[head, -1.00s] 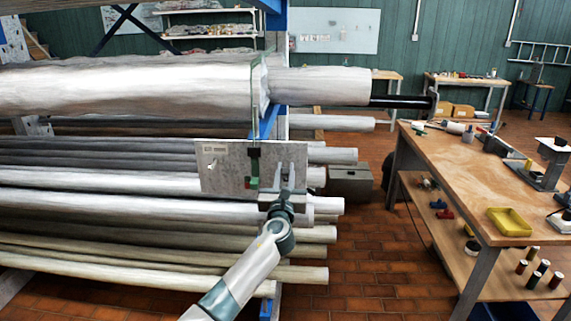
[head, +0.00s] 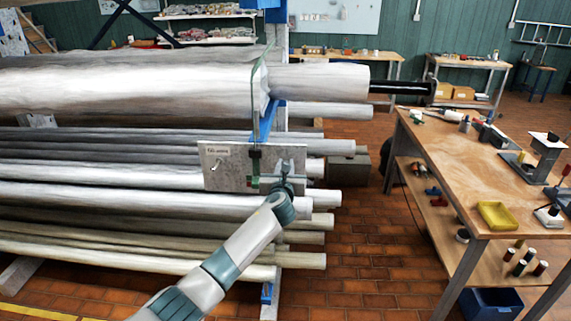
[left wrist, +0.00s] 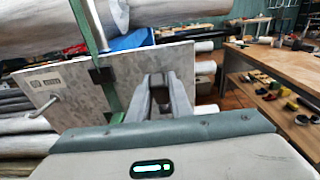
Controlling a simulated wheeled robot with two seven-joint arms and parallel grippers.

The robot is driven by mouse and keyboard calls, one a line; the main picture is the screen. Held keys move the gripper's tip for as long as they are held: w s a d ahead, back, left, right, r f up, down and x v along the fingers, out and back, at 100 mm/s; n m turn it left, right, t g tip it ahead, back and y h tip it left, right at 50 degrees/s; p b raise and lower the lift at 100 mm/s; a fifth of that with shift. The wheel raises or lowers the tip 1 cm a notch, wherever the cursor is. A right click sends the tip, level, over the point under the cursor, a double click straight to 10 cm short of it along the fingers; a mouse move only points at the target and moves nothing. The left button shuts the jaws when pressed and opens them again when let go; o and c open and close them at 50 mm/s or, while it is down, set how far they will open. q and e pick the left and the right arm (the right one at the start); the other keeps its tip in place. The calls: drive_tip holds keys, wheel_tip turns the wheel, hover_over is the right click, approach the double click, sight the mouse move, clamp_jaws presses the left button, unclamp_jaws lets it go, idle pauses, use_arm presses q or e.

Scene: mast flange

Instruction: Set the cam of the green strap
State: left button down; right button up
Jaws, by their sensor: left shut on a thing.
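The green strap (head: 256,122) runs down from the big wrapped roll (head: 150,88) over a pale grey plate (head: 226,178). A dark cam buckle (head: 255,154) sits on the strap at the plate's upper part, and also shows in the left wrist view (left wrist: 102,76). Below it is a small green and red part (head: 252,182). My left gripper (head: 286,168) is in front of the plate, right of the strap and buckle. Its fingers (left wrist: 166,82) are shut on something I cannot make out. My right gripper is not in view.
Several long rolls (head: 120,200) lie stacked left of and behind the plate. A wooden workbench (head: 460,165) with a yellow tray (head: 497,215) is on the right. The brick floor (head: 375,250) between is clear.

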use_arm(q)
drive_tip(key=shift+w+r+g, duration=0.3)
drive_tip(key=shift+w+g, duration=0.2)
drive_tip(key=shift+g, duration=0.2)
drive_tip(key=c, duration=1.6)
unclamp_jaws()
drive_tip(key=shift+s, duration=0.1)
drive_tip(key=b+v, duration=0.5)
drive_tip(key=v, duration=1.2)
drive_tip(key=shift+r, duration=0.15)
